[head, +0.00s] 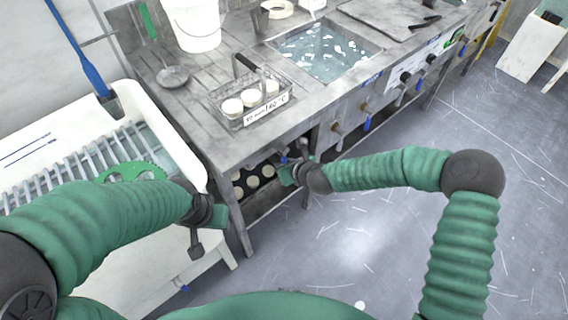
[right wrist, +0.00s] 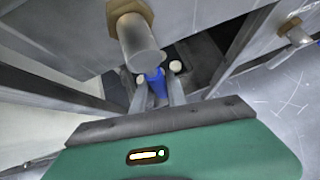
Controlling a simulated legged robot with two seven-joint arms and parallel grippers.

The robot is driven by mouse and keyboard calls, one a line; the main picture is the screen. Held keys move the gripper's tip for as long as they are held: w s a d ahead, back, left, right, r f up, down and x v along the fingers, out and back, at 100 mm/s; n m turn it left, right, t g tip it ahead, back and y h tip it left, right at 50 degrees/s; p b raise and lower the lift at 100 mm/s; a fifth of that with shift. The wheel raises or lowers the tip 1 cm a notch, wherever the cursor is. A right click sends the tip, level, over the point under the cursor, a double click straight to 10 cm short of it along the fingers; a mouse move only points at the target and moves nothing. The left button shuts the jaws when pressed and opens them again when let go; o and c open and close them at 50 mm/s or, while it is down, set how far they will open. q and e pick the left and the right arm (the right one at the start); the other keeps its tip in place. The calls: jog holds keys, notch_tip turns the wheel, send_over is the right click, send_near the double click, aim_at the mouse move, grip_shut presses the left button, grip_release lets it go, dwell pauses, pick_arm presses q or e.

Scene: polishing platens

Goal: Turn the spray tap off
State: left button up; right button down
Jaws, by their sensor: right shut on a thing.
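My right gripper (head: 287,172) is at the front of the steel bench, low near its left corner. In the right wrist view its two fingers (right wrist: 157,95) are shut on the blue lever (right wrist: 154,78) of a tap. The tap's grey metal body (right wrist: 140,45) and brass nut (right wrist: 130,12) are just above the fingers. In the head view only a small blue bit of the lever (head: 284,159) shows; the gripper hides the rest. No label naming this tap is readable. My left gripper (head: 196,240) hangs by the white basin's right edge; its finger opening is unclear.
Other taps stick out along the bench front, one with a brass body (head: 336,128) and one with a blue lever (head: 367,122). A white basin (head: 130,100) stands left. A wire basket (head: 225,112) and a water-filled sink (head: 325,50) are on top.

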jog(key=c, duration=1.4)
grip_release()
jog(key=shift+s+f, duration=0.1)
jog(key=shift+f, duration=0.1)
jog(key=shift+o, duration=0.4)
jog(key=shift+r, duration=0.1)
jog(key=shift+r, duration=0.1)
jog(key=shift+s+d+r, duration=0.15)
jog(key=shift+d+r, duration=0.05)
jog(key=shift+r, duration=0.1)
jog(key=p+v, duration=0.4)
jog(key=v, duration=1.1)
jog(key=shift+s+d+r, duration=0.15)
jog(key=shift+s+d, duration=0.1)
jog(key=shift+s, duration=0.05)
